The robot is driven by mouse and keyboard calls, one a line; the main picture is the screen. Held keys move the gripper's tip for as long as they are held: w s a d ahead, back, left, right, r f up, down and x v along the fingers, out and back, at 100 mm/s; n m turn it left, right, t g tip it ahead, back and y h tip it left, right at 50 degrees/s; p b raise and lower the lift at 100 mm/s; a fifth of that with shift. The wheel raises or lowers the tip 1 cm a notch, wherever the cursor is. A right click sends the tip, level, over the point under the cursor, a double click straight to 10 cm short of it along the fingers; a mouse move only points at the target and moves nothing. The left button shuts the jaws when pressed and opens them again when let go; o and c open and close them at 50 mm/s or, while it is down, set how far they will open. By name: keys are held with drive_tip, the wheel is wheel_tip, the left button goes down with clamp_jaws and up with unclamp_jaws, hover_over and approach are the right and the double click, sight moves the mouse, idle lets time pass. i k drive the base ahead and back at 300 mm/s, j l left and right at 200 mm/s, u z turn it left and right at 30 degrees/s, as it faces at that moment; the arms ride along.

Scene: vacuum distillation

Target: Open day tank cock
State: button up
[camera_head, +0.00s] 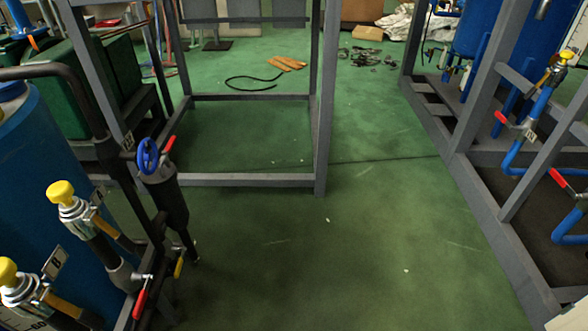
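A blue tank (30,150) stands at the left edge, with yellow-capped valves (62,196) and tagged fittings on its front. Below them are a red lever (140,300) and a small yellow lever (178,268). A blue handwheel (148,156) and another red lever (169,145) sit on a dark vertical pipe nearby. At the right, blue pipes (545,100) carry two red levers, an upper one (501,118) and a lower one (559,179), plus a yellow-topped valve (567,56). I cannot tell which is the day tank cock, or whether it is open. My gripper is not in view.
A grey frame (322,130) stands on the green floor (400,230) in the middle. Another grey frame (460,160) lines the right side, around blue tanks (515,45). The floor between them is mostly clear. A black hose (250,84) and scattered small parts (368,58) lie behind.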

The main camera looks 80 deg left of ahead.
sight(179, 263)
drive_tip(key=k+u, duration=0.15)
drive_tip(key=u, duration=3.35)
